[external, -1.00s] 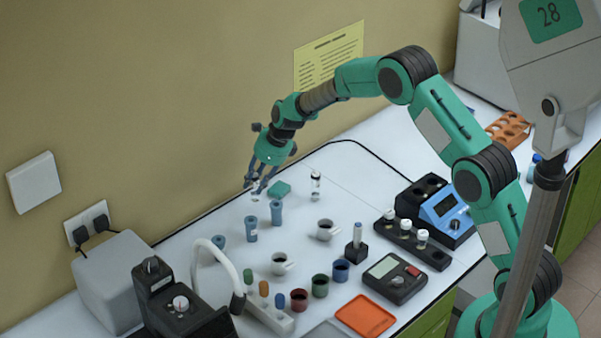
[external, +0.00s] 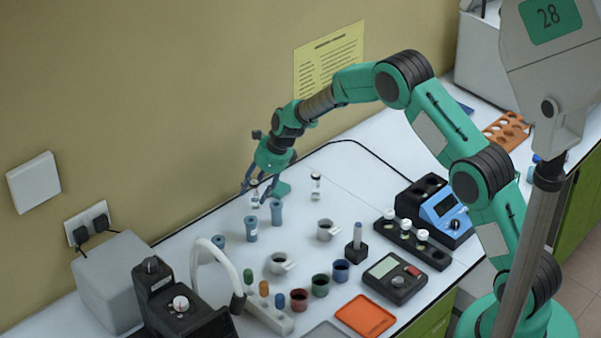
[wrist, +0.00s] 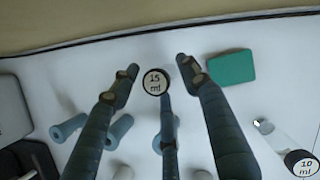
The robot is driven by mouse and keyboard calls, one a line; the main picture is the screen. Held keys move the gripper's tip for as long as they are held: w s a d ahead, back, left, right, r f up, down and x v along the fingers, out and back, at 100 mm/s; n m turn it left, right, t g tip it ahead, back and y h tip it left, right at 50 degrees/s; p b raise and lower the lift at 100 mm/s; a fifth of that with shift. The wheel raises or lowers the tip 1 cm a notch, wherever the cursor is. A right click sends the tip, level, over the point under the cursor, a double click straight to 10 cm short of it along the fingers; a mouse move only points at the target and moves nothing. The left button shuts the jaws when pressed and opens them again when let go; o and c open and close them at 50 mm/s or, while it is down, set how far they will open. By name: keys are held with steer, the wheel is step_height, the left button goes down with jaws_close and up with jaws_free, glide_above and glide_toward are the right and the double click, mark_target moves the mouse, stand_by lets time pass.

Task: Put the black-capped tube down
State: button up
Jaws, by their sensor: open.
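My gripper (external: 257,194) is open, its fingers spread around a clear tube (external: 254,200) near the back wall. The tube looks upright. In the wrist view its round cap (wrist: 155,81), with a dark rim and a white top marked "15 ml", sits between the open fingers (wrist: 155,85). The fingers hide part of its body, and I cannot tell what its lower end rests on. A second clear tube (external: 316,188) stands to the right, its dark-rimmed cap marked "10 ml" (wrist: 302,163) in the wrist view.
Several blue holders (external: 251,229) stand just in front of the gripper. A teal block (wrist: 231,67) lies close by its right side. Cups (external: 326,230), a black rack (external: 412,240) and an orange tray (external: 365,316) stand nearer the front. The wall is close behind.

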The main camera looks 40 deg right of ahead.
steer(key=shift+r, duration=0.1)
steer(key=p+v, duration=0.1)
steer(key=v, duration=1.1)
steer(key=shift+d, duration=0.1)
stand_by(0.4)
steer(key=s+a+r+n, duration=0.3)
steer(key=s+r+n, duration=1.1)
steer(key=s+r, duration=1.2)
steer(key=s+r+n+t+h, duration=0.1)
steer(key=s+n, duration=0.6)
steer(key=s, duration=0.9)
steer(key=s+d+r+n+h, duration=0.1)
steer(key=s+n, duration=0.7)
steer(key=s, duration=0.9)
steer(key=shift+d+r+t, duration=0.3)
steer(key=shift+r+t, duration=0.1)
steer(key=shift+r, duration=0.45)
